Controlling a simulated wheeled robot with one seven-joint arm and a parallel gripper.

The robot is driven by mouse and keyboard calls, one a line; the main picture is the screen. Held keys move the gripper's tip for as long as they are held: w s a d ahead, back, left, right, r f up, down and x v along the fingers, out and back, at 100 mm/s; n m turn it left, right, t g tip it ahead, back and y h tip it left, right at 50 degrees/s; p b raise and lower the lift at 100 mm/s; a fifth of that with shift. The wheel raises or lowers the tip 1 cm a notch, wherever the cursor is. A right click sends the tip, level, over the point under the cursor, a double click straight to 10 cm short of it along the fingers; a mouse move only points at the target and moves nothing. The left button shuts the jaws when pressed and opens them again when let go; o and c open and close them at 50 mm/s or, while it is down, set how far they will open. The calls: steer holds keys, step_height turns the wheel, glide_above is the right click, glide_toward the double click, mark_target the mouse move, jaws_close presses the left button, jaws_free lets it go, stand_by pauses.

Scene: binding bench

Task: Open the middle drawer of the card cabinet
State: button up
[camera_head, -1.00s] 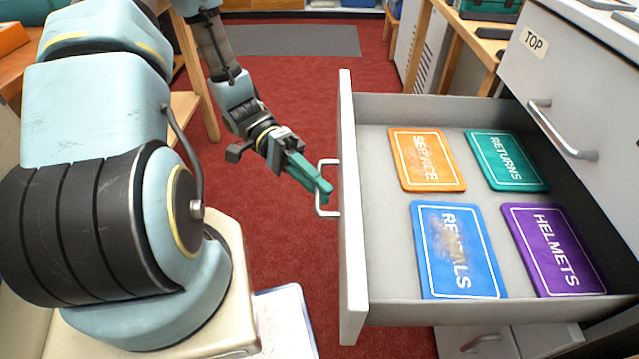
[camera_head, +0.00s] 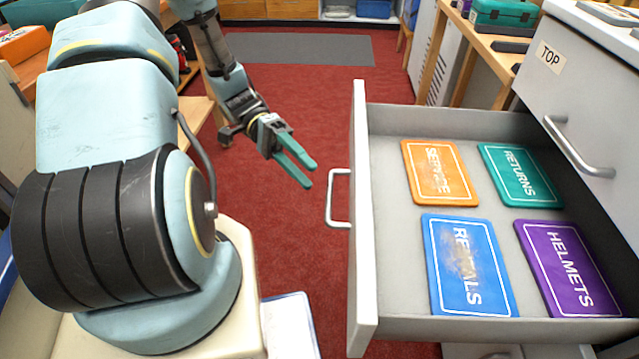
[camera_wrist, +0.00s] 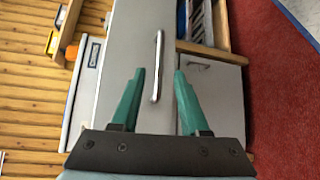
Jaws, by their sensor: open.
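The middle drawer (camera_head: 362,240) of the grey card cabinet (camera_head: 575,80) stands pulled far out, below the drawer labelled TOP. Its metal handle (camera_head: 338,198) is on the front face, and it also shows in the wrist view (camera_wrist: 157,65). My gripper (camera_head: 312,174) has green fingers, spread apart and empty, a little to the left of the handle and clear of it. In the wrist view my gripper (camera_wrist: 158,75) faces the drawer front (camera_wrist: 125,70), with the handle beyond and between the fingertips.
Inside the drawer lie an orange SERVICE card (camera_head: 438,172), a teal RETURNS card (camera_head: 520,175), a blue RENTALS card (camera_head: 467,265) and a purple HELMETS card (camera_head: 568,268). The top drawer's handle (camera_head: 578,150) juts out above. Red floor (camera_head: 285,240) lies open beside the drawer.

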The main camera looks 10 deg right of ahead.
steer(key=v, duration=0.3)
steer(key=shift+w+a, duration=0.1)
steer(key=shift+w, duration=0.05)
stand_by(0.4)
